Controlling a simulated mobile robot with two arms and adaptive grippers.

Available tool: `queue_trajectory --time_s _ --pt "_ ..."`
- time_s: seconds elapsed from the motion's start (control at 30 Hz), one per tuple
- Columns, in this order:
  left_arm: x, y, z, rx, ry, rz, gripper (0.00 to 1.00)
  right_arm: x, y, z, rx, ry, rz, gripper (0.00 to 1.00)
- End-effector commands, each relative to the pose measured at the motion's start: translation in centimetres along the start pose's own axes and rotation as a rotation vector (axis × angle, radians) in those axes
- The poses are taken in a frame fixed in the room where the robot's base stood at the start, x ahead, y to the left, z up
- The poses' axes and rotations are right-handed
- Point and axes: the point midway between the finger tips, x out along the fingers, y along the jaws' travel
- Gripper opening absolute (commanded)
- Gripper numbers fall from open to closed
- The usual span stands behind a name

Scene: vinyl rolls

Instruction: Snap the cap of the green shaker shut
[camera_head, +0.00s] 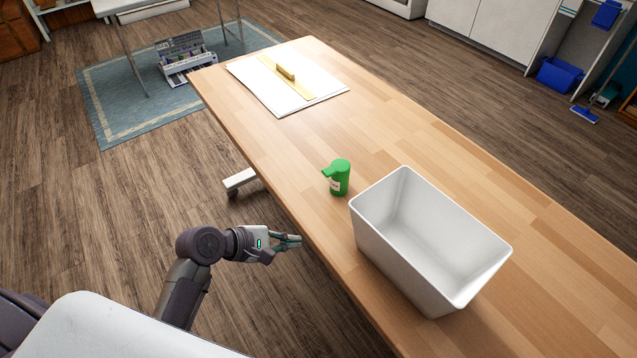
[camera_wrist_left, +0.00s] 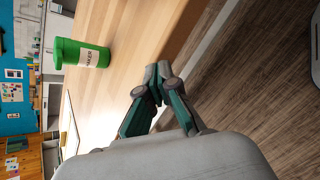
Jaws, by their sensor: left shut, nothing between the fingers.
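The green shaker (camera_head: 340,184) stands upright on the wooden table near its left long edge. Its green cap (camera_head: 336,168) sticks out to the left past the body, so it looks swung open. In the left wrist view the shaker (camera_wrist_left: 95,57) appears on its side because the view is turned, with the cap end (camera_wrist_left: 65,53) to the left and a white label on the body. My left gripper (camera_head: 297,241) is shut and empty, just off the table's left edge, apart from the shaker. The left wrist view shows its fingertips (camera_wrist_left: 157,80) together. My right gripper is out of view.
A large white bin (camera_head: 378,233) stands on the table right of the shaker. A white board with a wooden handled bar (camera_head: 285,75) lies at the far end. The table (camera_head: 300,150) is clear between the board and the shaker.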

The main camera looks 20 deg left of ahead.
Motion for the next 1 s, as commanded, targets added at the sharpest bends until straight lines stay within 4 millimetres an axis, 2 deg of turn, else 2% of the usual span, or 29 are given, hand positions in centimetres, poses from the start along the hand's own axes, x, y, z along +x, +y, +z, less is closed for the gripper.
queue_trajectory --time_s 0.03,0.1,0.2,0.3,0.43,0.53,0.9,0.93,1.0 --pt "0.1 2.1 -0.4 -0.169 -0.045 0.052 0.0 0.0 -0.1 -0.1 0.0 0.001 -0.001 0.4" --pt "0.1 4.4 -0.7 -0.379 -0.111 0.106 0.0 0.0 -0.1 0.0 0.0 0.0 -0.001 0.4" --pt "-0.2 6.8 -1.1 -0.599 -0.188 0.155 0.0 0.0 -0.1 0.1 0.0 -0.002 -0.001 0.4" --pt "-0.4 8.1 -1.4 -0.723 -0.235 0.179 0.0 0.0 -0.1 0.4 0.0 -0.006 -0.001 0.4" --pt "0.2 8.8 -1.3 -0.772 -0.255 0.186 0.0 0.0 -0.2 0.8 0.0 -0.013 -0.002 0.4" --pt "1.6 9.2 -1.0 -0.771 -0.257 0.185 0.0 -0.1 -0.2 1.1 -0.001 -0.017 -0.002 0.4" --pt "9.1 11.1 0.3 -0.767 -0.254 0.183 0.0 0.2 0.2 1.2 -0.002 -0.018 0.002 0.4" --pt "9.1 11.4 0.5 -0.765 -0.254 0.184 0.0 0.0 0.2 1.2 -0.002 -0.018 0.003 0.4" --pt "7.8 12.2 1.4 -0.762 -0.253 0.186 0.0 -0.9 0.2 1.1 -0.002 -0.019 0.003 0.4"
